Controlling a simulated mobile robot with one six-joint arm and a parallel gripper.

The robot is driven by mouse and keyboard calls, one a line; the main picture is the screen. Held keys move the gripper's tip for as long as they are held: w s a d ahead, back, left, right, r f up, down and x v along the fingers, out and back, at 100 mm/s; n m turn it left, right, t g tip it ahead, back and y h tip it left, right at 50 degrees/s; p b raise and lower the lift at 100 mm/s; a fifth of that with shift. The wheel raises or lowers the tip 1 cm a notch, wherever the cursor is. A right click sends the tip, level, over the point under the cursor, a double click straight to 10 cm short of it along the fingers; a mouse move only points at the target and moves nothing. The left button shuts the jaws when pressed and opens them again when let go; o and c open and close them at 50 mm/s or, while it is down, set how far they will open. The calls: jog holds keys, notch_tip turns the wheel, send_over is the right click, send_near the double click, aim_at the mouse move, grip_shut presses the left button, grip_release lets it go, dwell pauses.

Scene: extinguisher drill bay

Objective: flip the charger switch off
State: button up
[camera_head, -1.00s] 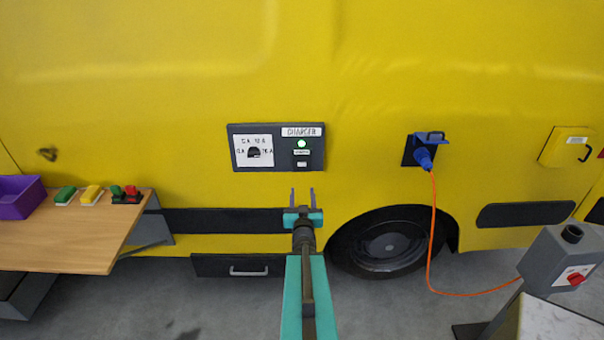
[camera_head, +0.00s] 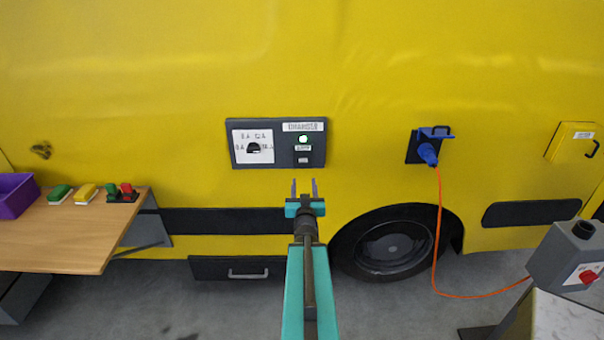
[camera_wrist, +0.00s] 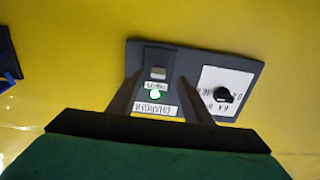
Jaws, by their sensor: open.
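The charger panel (camera_head: 276,160) is a dark grey plate on the yellow vehicle side, with a "CHARGER" label, a lit green lamp (camera_head: 303,139) and a small light-coloured switch (camera_head: 303,160) below the lamp. My gripper (camera_head: 304,182) is open and empty, just below the panel in the head view. In the wrist view the panel (camera_wrist: 196,62) appears upside down; the switch (camera_wrist: 158,73) lies between and beyond the two fingers of my gripper (camera_wrist: 163,82). I cannot tell which way the switch is set.
A blue plug (camera_head: 428,152) with an orange cable (camera_head: 436,240) is in a socket to the right. A wooden table (camera_head: 70,235) with a purple bin (camera_head: 18,195) and coloured blocks stands left. A grey box with a red switch (camera_head: 587,276) stands at lower right.

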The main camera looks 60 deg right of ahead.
jog(key=shift+b+x, duration=1.05)
jog(key=shift+b, duration=0.75)
